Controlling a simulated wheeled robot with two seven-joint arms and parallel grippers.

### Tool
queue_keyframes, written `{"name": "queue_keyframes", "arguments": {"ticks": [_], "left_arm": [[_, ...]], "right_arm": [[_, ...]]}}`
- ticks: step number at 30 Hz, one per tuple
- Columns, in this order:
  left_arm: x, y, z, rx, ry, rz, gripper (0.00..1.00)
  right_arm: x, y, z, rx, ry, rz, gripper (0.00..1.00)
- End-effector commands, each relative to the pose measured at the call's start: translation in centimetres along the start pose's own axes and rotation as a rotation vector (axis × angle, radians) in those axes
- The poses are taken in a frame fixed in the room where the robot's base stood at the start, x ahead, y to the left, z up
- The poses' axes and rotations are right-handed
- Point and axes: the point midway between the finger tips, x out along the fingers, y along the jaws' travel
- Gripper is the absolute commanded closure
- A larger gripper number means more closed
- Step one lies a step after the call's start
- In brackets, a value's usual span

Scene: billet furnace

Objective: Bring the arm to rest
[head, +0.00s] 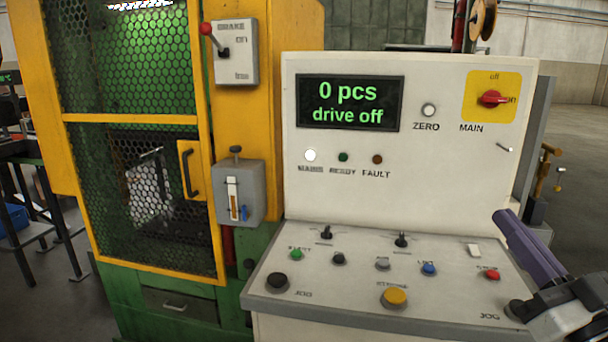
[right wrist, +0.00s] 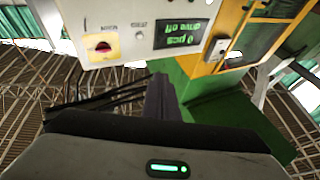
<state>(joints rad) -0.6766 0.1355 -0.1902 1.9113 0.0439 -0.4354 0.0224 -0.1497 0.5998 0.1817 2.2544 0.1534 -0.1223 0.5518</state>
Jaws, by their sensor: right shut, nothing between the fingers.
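My right gripper (head: 505,218) comes in from the lower right in the head view. Its purple fingers are shut and hold nothing. It points up and left, in front of the right part of the control desk (head: 340,285); I cannot tell the exact gap. In the right wrist view the shut fingers (right wrist: 161,90) point away from the camera, with the panel upside down beyond them. My left gripper is in neither view.
The white panel (head: 450,180) has a display (head: 350,103) reading "0 pcs, drive off" and a red main switch (head: 491,99) on a yellow plate. The desk carries buttons and small levers. A caged yellow-green machine (head: 228,300) stands left. Open floor (head: 580,200) shows at right.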

Motion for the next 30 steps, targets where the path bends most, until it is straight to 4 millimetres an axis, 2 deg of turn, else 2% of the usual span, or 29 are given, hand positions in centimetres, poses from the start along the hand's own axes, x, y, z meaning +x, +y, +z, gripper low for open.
{"name": "queue_keyframes", "arguments": {"ticks": [1,5,8,12,14,15,17,18,21,24,30], "left_arm": [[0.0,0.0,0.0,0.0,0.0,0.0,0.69],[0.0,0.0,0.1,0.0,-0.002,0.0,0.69],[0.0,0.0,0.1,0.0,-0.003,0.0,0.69],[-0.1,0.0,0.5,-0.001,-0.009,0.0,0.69],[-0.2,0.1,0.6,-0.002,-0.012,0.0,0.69],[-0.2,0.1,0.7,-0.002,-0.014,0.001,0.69],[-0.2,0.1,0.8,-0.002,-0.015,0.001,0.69],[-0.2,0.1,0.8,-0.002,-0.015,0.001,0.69],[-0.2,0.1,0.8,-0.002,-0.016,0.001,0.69],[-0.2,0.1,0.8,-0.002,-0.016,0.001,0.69],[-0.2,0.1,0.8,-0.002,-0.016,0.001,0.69]], "right_arm": [[-0.5,0.1,2.1,-0.008,-0.049,0.007,1.0],[-2.2,0.2,7.7,-0.044,-0.182,0.022,1.0],[-4.7,0.2,13.3,-0.083,-0.321,0.027,1.0],[-10.0,-0.4,21.4,-0.146,-0.536,0.015,1.0],[-12.7,-0.8,24.4,-0.175,-0.626,0.002,1.0],[-14.7,-1.0,26.4,-0.193,-0.686,-0.007,1.0],[-17.7,-1.5,29.1,-0.22,-0.772,-0.027,1.0],[-19.8,-1.9,30.7,-0.236,-0.831,-0.042,1.0],[-24.6,-2.7,33.8,-0.274,-0.951,-0.081,1.0],[-29.0,-3.5,36.1,-0.306,-1.052,-0.121,1.0],[-36.7,-5.0,38.9,-0.353,-1.216,-0.199,1.0]]}}
